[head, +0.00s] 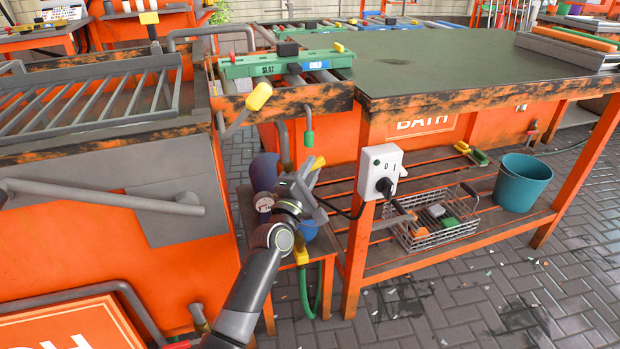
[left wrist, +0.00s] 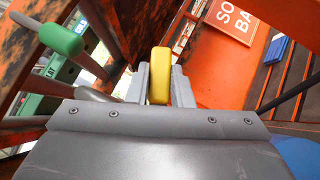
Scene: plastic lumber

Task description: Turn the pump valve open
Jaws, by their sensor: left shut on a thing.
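My left gripper (head: 306,174) is beside the pump (head: 264,172), a dark blue cylinder partly hidden behind my arm. The gripper's fingers are closed around a yellow lever (head: 319,162). In the left wrist view the yellow lever (left wrist: 160,72) stands between the two grey fingers. I take it to be the valve lever; its pivot is hidden by my gripper. My right gripper does not show.
A green-tipped lever (head: 308,138) hangs just above my gripper, and a yellow-tipped lever (head: 258,97) is higher up. A white switch box with plug (head: 381,172) is on the table leg to the right. A wire basket (head: 440,222) and teal bucket (head: 521,183) stand on the lower shelf.

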